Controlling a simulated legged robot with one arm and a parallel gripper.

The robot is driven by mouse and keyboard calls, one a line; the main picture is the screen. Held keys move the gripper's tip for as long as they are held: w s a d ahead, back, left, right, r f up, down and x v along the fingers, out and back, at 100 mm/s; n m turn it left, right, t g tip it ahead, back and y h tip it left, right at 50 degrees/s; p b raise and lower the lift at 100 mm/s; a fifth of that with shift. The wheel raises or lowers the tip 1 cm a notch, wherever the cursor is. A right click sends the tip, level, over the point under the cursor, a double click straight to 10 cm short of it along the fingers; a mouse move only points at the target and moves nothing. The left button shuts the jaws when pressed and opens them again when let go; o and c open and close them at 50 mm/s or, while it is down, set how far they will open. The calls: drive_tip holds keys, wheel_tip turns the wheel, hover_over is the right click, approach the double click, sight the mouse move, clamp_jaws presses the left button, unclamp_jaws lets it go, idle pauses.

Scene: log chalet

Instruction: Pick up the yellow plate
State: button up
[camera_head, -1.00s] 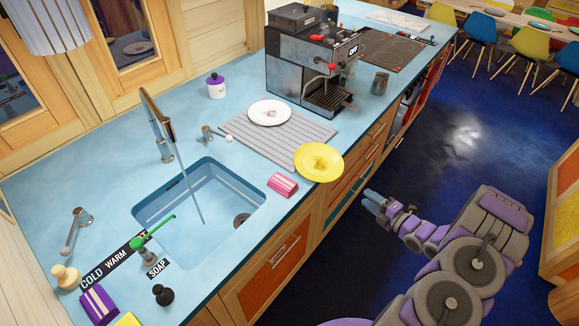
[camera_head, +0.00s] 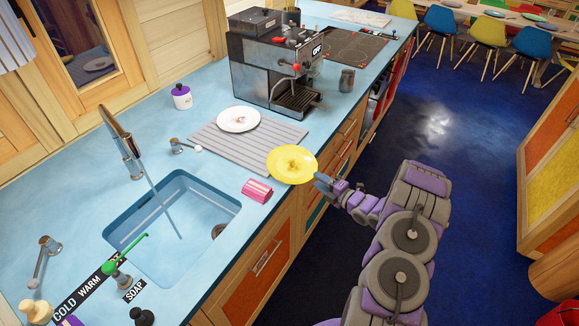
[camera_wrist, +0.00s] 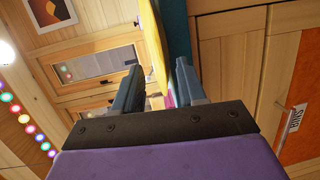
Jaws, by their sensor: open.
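The yellow plate (camera_head: 292,164) lies at the front edge of the blue counter, partly over the grey ribbed mat, with its rim reaching out past the counter edge. My gripper (camera_head: 322,182) is just off the plate's right rim, in front of the counter. In the wrist view the two blue-grey fingers of my gripper (camera_wrist: 159,82) are apart. The yellow plate (camera_wrist: 156,45) shows there nearly edge-on, its rim in the gap between the fingers. I cannot tell whether a finger touches it.
A pink sponge (camera_head: 257,190) lies left of the plate. A white plate (camera_head: 239,119) sits on the grey mat (camera_head: 215,139). The coffee machine (camera_head: 272,65) stands behind, and the sink (camera_head: 160,225) is at left. The blue floor (camera_head: 455,180) right of my arm is clear.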

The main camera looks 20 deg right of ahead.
sight(308, 177)
drive_tip(key=x, duration=0.3)
drive_tip(key=a+b+x, duration=0.1)
drive_tip(key=x, duration=0.1)
drive_tip(key=shift+a+f, duration=0.2)
drive_tip(key=shift+a, duration=0.05)
drive_tip(key=shift+d+f, duration=0.15)
drive_tip(key=shift+d, duration=0.7)
drive_tip(key=shift+c, duration=0.8)
drive_tip(key=shift+d+f, duration=0.1)
drive_tip(key=shift+d, duration=0.45)
drive_tip(key=c, duration=0.3)
drive_tip(key=shift+a, duration=0.5)
drive_tip(key=c, duration=0.3)
drive_tip(key=shift+a, duration=0.6)
clamp_jaws()
